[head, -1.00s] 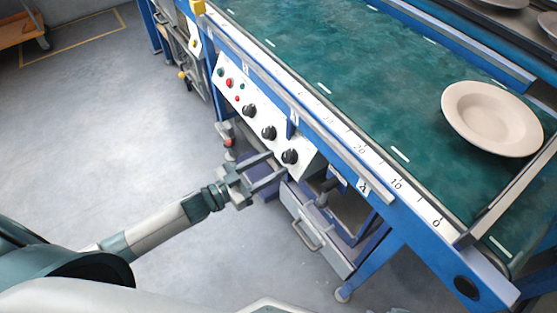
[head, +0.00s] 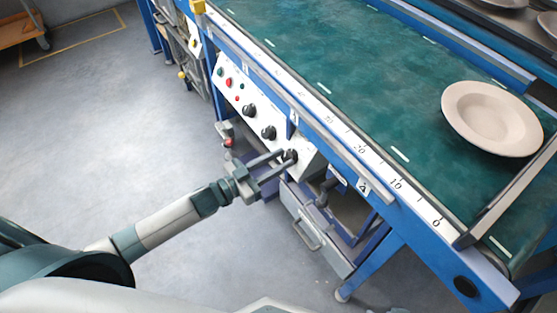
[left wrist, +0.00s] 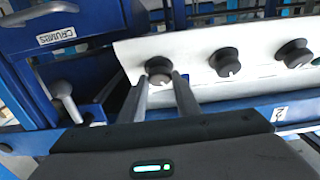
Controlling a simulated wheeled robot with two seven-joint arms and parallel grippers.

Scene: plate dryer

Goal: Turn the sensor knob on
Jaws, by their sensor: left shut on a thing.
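A white control panel (head: 264,115) on the side of the blue conveyor frame carries a row of black knobs, with a middle knob (head: 269,132) and a far knob (head: 249,111). My left gripper (head: 285,158) is shut on the black knob nearest me (head: 291,154). In the left wrist view, my two left fingers (left wrist: 160,85) stand on either side of this knob (left wrist: 159,67); its white pointer mark shows at its lower edge. The other knobs (left wrist: 224,62) (left wrist: 295,53) are free. No label reading "sensor" is legible. My right gripper is not in view.
The green conveyor belt (head: 330,60) lies above the panel, with a beige plate (head: 492,118) on it. A drawer with a handle (head: 307,233) sits below. The wrist view shows a blue bin labelled CRUMBS (left wrist: 60,30) and a grey lever (left wrist: 63,92). Open floor (head: 100,140) lies to the left.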

